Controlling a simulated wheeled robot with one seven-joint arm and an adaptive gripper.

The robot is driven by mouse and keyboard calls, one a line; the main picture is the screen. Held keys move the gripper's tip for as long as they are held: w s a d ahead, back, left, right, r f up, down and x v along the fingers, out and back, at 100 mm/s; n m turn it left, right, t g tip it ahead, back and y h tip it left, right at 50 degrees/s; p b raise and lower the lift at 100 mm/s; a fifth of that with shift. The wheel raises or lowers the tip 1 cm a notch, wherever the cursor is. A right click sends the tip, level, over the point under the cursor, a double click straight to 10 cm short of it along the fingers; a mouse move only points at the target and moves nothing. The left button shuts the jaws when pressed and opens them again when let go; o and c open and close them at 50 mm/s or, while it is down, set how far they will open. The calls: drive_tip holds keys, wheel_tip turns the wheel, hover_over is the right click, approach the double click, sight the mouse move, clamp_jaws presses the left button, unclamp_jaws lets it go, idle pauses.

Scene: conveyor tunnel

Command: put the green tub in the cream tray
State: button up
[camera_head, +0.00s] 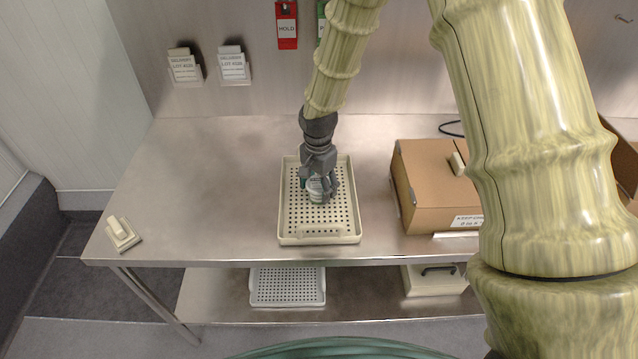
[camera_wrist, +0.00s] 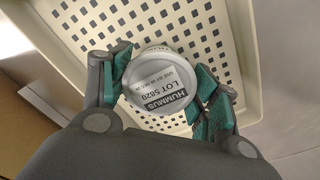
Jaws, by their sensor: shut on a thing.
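The tub (camera_head: 316,190) is small, with a pale round lid and a hint of green on its side. My gripper (camera_wrist: 165,72) is shut on the tub, one teal-padded finger on each side. In the head view my gripper (camera_head: 319,182) points down inside the outline of the cream tray (camera_head: 320,239), over its perforated floor. The tray's rim also shows in the wrist view (camera_wrist: 252,60). I cannot tell whether the tub touches the tray floor. My fingers partly hide its side.
A cardboard box (camera_head: 430,190) stands right of the tray. A small cream switch block (camera_head: 122,233) sits at the bench's front left corner. Another perforated tray (camera_head: 288,302) is on the lower shelf.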

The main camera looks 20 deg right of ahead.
sight(318, 184)
drive_tip(key=shift+f, duration=0.15)
drive_tip(key=o, duration=1.5)
drive_tip(key=shift+c, duration=0.2)
wheel_tip(318, 184, up, 12)
drive_tip(key=b, duration=0.3)
drive_tip(key=shift+r+b, duration=0.2)
drive_tip(key=shift+b, duration=0.1)
